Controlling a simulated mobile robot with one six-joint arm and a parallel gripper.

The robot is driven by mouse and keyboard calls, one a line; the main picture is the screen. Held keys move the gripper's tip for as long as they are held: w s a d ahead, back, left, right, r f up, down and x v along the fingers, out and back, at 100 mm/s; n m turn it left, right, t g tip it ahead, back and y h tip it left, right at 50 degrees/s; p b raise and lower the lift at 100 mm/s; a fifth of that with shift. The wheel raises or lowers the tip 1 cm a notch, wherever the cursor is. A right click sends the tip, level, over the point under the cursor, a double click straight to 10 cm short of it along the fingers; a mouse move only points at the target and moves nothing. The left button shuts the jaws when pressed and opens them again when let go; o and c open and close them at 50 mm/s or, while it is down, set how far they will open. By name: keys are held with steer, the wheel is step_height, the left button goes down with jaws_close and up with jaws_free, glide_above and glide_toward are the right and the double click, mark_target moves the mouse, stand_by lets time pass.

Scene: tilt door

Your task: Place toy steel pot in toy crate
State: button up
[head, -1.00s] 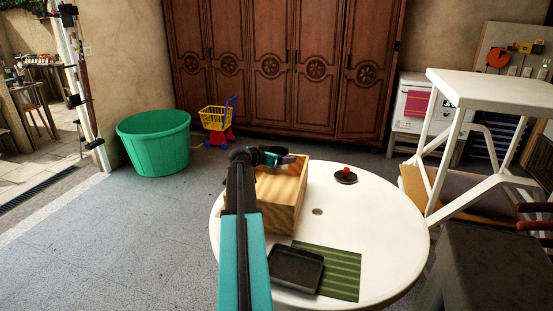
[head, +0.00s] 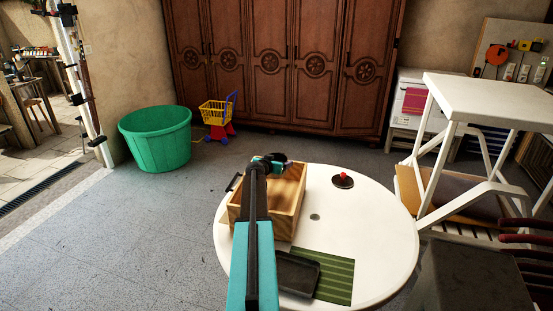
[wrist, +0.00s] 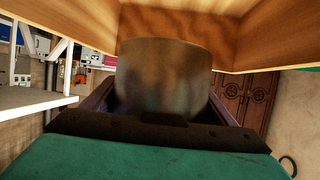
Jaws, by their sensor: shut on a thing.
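The toy crate (head: 288,200) is an open, light wooden box on the round white table, partly hidden behind my arm. My gripper (head: 276,160) is at the crate's far side in the head view. In the wrist view my gripper (wrist: 163,112) is shut on the toy steel pot (wrist: 165,72), a dull grey-brown metal cylinder. The pot is not clearly visible in the head view. The wrist view appears upside down, with the crate's wooden walls (wrist: 260,40) close around the pot. I cannot tell whether the pot touches the crate.
The round white table (head: 385,225) also holds a black tray (head: 297,272), a green striped mat (head: 335,275) and a dark lid with a red knob (head: 343,180). A white stand (head: 480,100) is at the right. A green tub (head: 155,140) and toy cart (head: 217,115) stand on the floor.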

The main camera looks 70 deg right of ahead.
steer(key=d+p, duration=0.1)
steer(key=d+f+p, duration=0.1)
steer(key=p, duration=0.1)
steer(key=shift+w+f+n+t, duration=0.15)
steer(key=shift+w+n+t, duration=0.2)
steer(key=shift+n+t, duration=0.05)
steer(key=shift+w+d+f+t+p, duration=0.1)
steer(key=shift+f+t+p, duration=0.05)
steer(key=shift+f+p, duration=0.25)
steer(key=shift+w+d+f+t+p, duration=0.1)
steer(key=shift+f+t+p, duration=0.05)
steer(key=shift+f+p, duration=0.25)
steer(key=shift+f+b, duration=0.15)
steer(key=shift+b, duration=0.65)
step_height(320, 180, down, 8)
steer(key=b, duration=1.1)
steer(key=shift+f+b, duration=0.1)
steer(key=shift+b, duration=0.4)
